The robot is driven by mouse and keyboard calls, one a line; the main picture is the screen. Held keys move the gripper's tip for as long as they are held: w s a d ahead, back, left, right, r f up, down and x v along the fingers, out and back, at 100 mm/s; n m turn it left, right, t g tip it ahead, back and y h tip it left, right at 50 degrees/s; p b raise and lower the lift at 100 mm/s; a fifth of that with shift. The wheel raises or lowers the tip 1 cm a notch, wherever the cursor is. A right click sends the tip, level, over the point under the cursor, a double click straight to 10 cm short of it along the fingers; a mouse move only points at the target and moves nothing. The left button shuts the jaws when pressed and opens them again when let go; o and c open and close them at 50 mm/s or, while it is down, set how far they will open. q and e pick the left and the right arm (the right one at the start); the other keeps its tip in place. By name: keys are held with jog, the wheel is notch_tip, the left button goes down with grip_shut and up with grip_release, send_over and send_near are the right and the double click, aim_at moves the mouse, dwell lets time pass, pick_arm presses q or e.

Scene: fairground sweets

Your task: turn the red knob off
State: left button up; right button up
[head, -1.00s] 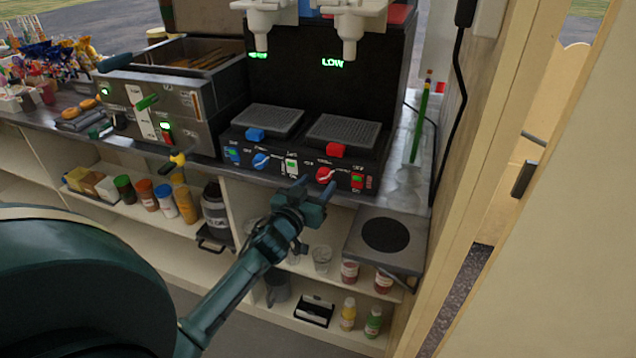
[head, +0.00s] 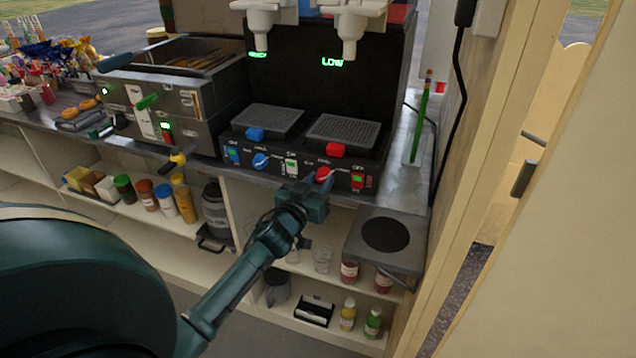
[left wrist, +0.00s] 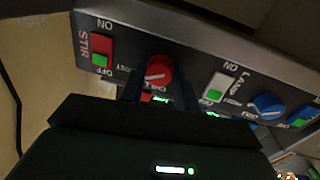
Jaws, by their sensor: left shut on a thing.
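The red knob (head: 323,173) sits on the black front panel of the drinks machine, below the right-hand drip tray. In the left wrist view the red knob (left wrist: 158,69) shows a white pointer line, lying roughly level across the picture. My left gripper (head: 318,182) is at the panel with its fingers around the knob, shut on it. In the left wrist view the fingers of my left gripper (left wrist: 160,88) stand on either side of the knob and partly hide the print around it. My right gripper is not in view.
A blue knob (head: 261,160), a white lamp switch (head: 291,166) and a red stir switch (head: 357,181) flank the red knob. Two white taps hang above the drip trays. A grey shelf with a round black plate (head: 386,234) juts out below right.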

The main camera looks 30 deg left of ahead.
pick_arm(q)
jog(key=shift+n, duration=0.3)
jog(key=n+p, duration=0.1)
jog(key=n, duration=0.1)
jog(key=shift+n, duration=0.3)
jog(key=n+p, duration=0.1)
jog(key=n, duration=0.2)
jog(key=shift+n+t, duration=0.4)
jog(key=n+y, duration=0.1)
jog(key=n, duration=0.3)
jog(key=shift+d+f+n, duration=0.1)
jog(key=shift+n, duration=0.3)
jog(key=n+y, duration=0.1)
jog(key=n, duration=0.6)
jog(key=shift+d, duration=0.1)
jog(key=n+y, duration=0.1)
jog(key=n, duration=0.3)
jog(key=shift+d+n, duration=0.1)
jog(key=shift+n, duration=1.5)
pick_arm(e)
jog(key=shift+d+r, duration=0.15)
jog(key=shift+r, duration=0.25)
